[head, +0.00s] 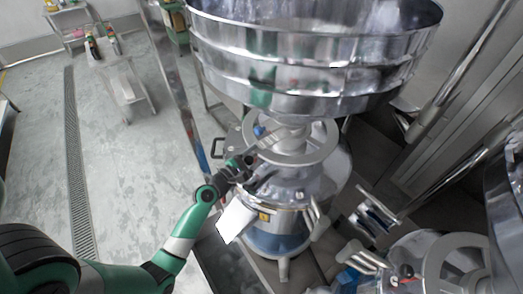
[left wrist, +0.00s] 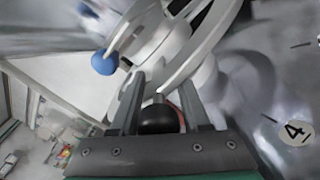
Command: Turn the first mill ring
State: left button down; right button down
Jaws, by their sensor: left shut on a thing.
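The first mill ring (head: 322,150) is a grey spoked handwheel around the mill's neck, under a wide steel hopper. A blue ball knob (head: 259,131) sits at its left side. My left gripper (head: 250,160) reaches in from the lower left to the ring's left edge. In the left wrist view, the ring (left wrist: 190,62) curves just beyond the fingertips (left wrist: 160,82), and the blue knob (left wrist: 104,62) lies outside them to the left. The fingers are shut on a black round knob (left wrist: 158,119) with a metal stem. My right gripper is not in view.
The steel hopper (head: 300,75) hangs low over the ring. A white panel (head: 235,219) and the mill's blue-and-steel base (head: 278,240) stand below. Another mill with a similar wheel (head: 455,262) is at the lower right. Open floor (head: 120,180) lies to the left.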

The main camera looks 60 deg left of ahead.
pick_arm(q)
jog(key=shift+r, duration=0.15)
dwell(0.6)
jog(key=shift+s+a, duration=0.25)
jog(key=shift+a, duration=0.5)
jog(key=shift+s+a, duration=0.2)
jog(key=shift+a, duration=0.5)
jog(key=c, duration=0.7)
grip_release()
jog(key=shift+c, duration=0.2)
jog(key=shift+o, duration=0.8)
jog(key=shift+a, duration=0.15)
jog(key=shift+b, duration=0.3)
jog(key=v, duration=1.1)
jog(key=shift+s+d, duration=0.25)
jog(key=shift+d, duration=0.05)
